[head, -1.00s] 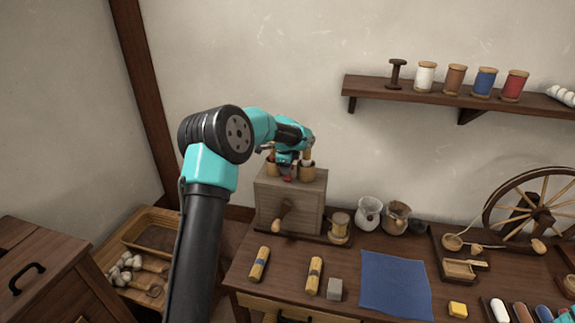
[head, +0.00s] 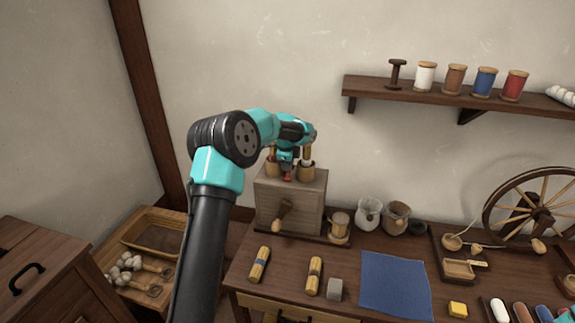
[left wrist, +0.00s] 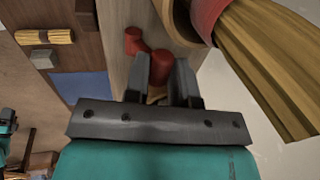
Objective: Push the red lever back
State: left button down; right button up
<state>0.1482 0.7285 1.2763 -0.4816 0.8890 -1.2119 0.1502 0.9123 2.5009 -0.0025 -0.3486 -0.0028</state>
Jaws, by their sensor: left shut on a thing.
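The red lever (head: 289,177) is on top of a grey wooden box (head: 290,205) at the back left of the table. In the left wrist view, a red lever end (left wrist: 161,67) sits between my two dark fingers. A second red piece (left wrist: 134,42) is just beyond it; I cannot tell how the two join. My left gripper (head: 288,168) reaches down over the box top and is shut on the red lever. Its fingertips are hard to make out in the head view.
Cups holding wooden sticks (head: 307,168) stand close beside the gripper on the box top. A wooden crank handle (head: 283,213) sticks out of the box front. A spool (head: 340,222) and jugs (head: 369,213) stand to the right. The wall is close behind.

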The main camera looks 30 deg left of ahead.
aim_at(287, 177)
pick_arm(q)
jog(key=shift+w+a+f+g, duration=0.1)
jog(key=shift+w+g, duration=0.2)
jog(key=shift+g, duration=0.1)
jog(key=c, duration=1)
grip_release()
jog(key=shift+o, duration=0.2)
notch_tip(287, 177, up, 17)
jog(key=s, duration=0.2)
jog(key=shift+s+d, duration=0.2)
jog(key=shift+d, duration=0.15)
